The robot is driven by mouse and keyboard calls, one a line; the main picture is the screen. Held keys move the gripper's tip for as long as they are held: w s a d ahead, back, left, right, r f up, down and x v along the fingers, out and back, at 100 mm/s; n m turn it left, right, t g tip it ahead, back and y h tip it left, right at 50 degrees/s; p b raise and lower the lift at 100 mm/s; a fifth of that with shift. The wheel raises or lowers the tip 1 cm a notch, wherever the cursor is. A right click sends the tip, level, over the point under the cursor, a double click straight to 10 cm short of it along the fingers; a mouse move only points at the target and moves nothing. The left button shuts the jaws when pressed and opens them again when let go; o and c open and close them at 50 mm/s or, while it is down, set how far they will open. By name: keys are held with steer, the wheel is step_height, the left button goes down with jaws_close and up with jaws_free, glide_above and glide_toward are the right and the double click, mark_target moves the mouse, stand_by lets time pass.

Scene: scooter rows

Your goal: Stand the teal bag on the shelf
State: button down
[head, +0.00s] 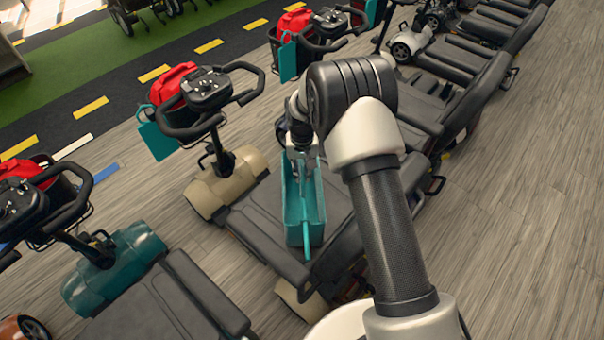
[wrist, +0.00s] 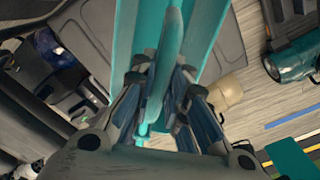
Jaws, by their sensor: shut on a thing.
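The teal bag (head: 290,215) is a long, narrow, open-topped shape over the dark footboard of the middle scooter. I cannot tell whether it touches the footboard. My gripper (head: 301,150) is at its far end, partly hidden by my own arm. In the wrist view my gripper (wrist: 160,112) is shut on a teal strip, apparently the bag's handle, with the teal bag (wrist: 200,38) stretching away beyond the fingers. I cannot make out a shelf in either view.
The middle scooter (head: 262,232) has handlebars (head: 210,92), a red bag (head: 172,82) and a teal panel (head: 157,135) left of my gripper. Other scooters stand lower left and upper right. Grey wood floor (head: 520,220) is clear at right.

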steer(key=shift+f, duration=0.25)
steer(key=shift+f, duration=0.1)
steer(key=shift+f, duration=0.15)
steer(key=c, duration=1.6)
jaws_free()
step_height(320, 180, up, 12)
steer(key=p, duration=0.3)
steer(key=shift+r+p, duration=0.25)
steer(key=shift+p, duration=0.05)
